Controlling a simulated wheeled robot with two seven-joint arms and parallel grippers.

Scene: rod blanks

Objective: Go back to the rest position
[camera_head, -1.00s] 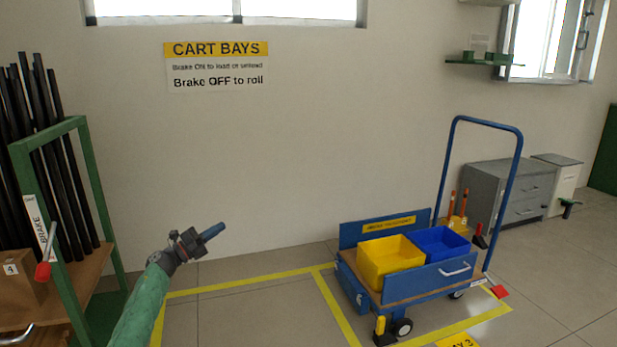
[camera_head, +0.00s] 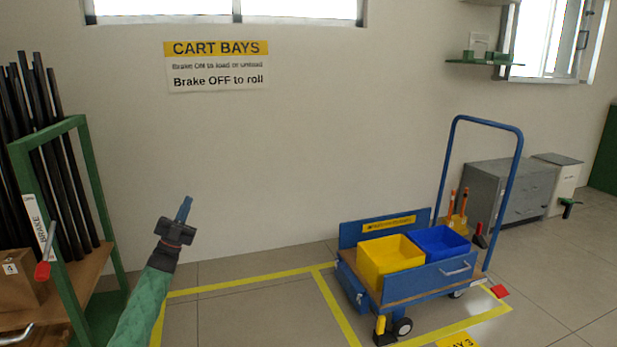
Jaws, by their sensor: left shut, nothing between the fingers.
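My left gripper (camera_head: 184,208) shows in the head view at the lower left, at the end of my green-sleeved arm. Its blue fingers are shut with nothing between them and point upward, slightly to the right. It is held in free air in front of the plain wall, to the right of the green rod rack (camera_head: 88,180), and touches nothing. My right gripper is not in view.
A blue cart (camera_head: 420,283) with a yellow bin (camera_head: 390,262) and a blue bin (camera_head: 437,242) stands at the right. Floor between rack and cart is clear.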

